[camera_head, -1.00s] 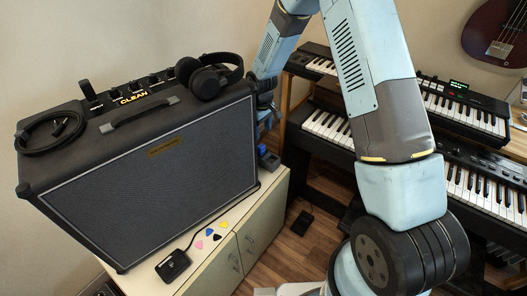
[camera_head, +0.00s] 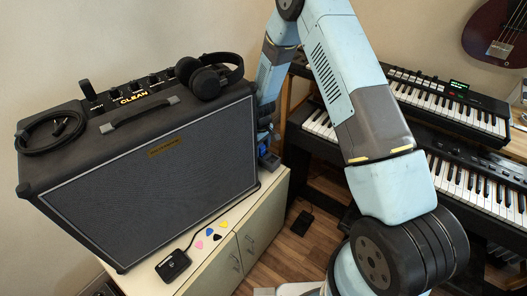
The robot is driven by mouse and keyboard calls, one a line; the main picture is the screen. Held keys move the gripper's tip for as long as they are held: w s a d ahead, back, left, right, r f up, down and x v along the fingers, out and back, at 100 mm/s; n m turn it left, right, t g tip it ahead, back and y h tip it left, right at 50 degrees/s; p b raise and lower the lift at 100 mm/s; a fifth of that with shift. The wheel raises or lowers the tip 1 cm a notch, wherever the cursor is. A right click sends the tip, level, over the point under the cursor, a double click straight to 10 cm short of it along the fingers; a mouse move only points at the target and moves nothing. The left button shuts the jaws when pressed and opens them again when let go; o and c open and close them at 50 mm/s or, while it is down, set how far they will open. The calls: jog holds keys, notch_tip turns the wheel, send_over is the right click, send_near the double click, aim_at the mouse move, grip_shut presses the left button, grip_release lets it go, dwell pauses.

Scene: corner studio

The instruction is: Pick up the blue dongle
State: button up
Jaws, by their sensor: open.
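The blue dongle (camera_head: 263,148) is a small blue patch at the right end of the amplifier, on the cabinet top. It is partly hidden by the amplifier's edge and my gripper. My gripper (camera_head: 264,138) is at the end of the arm that reaches down behind the headphones. It is open and right above the dongle, at its upper part. The fingers are small and mostly hidden, so I cannot tell whether they touch it or stand around it.
A small dark box (camera_head: 271,161) sits just in front of the dongle. The large amplifier (camera_head: 150,190) stands close on the left, with headphones (camera_head: 210,76) on top. Keyboards (camera_head: 455,105) are on the right. Guitar picks (camera_head: 210,233) and a black pedal (camera_head: 173,265) lie in front.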

jog(key=shift+f, duration=0.15)
jog(key=c, duration=1)
jog(key=shift+c, duration=0.2)
